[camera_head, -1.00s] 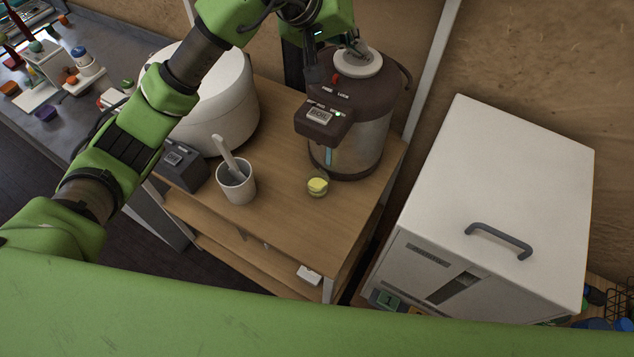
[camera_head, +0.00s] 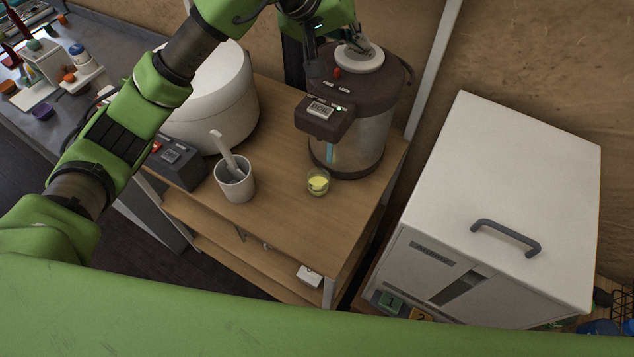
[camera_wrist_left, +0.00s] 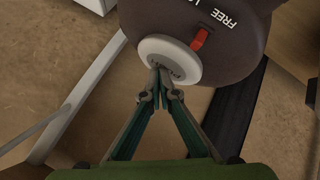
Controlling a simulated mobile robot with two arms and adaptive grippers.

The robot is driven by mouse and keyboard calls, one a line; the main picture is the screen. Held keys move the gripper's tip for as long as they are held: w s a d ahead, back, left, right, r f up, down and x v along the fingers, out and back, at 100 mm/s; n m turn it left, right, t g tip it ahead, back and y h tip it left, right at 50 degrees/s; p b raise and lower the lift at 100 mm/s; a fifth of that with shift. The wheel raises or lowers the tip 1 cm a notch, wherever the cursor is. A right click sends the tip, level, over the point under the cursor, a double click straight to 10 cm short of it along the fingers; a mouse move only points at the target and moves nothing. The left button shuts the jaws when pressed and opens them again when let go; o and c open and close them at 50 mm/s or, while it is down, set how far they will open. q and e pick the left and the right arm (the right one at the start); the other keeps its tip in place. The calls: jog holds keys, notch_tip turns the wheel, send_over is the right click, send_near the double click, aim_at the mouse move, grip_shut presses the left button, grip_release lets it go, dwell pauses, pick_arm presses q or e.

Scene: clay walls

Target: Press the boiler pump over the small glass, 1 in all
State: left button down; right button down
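The boiler (camera_head: 358,110) is a dark brown and grey pot on the wooden shelf, with a panel and a lit green light on its front. Its round white pump top (camera_head: 358,60) also shows in the left wrist view (camera_wrist_left: 165,60). My left gripper (camera_head: 352,42) is over the pump; in the left wrist view its fingertips (camera_wrist_left: 160,78) are together at the pump's disc, with nothing between them. I cannot tell how firmly they touch. The small glass (camera_head: 318,182) stands on the shelf below the boiler's spout area, with something yellow in it. My right gripper is out of view.
A white cup (camera_head: 235,180) with a utensil stands left of the glass. A large white cooker (camera_head: 215,100) and a dark box (camera_head: 178,163) are further left. A white cabinet (camera_head: 505,190) with a grey handle stands at the right. A red lever (camera_wrist_left: 200,39) sits beside the pump.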

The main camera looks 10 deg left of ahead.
aim_at(357, 53)
pick_arm(q)
jog(key=shift+s+f, duration=0.15)
jog(key=shift+f, duration=0.4)
jog(key=r, duration=0.1)
jog(key=r+p, duration=0.1)
jog(key=r, duration=0.1)
jog(key=r+p, duration=0.1)
jog(key=r, duration=0.1)
jog(key=shift+w+d, duration=0.15)
jog(key=shift+w, duration=0.1)
jog(key=shift+r, duration=0.75)
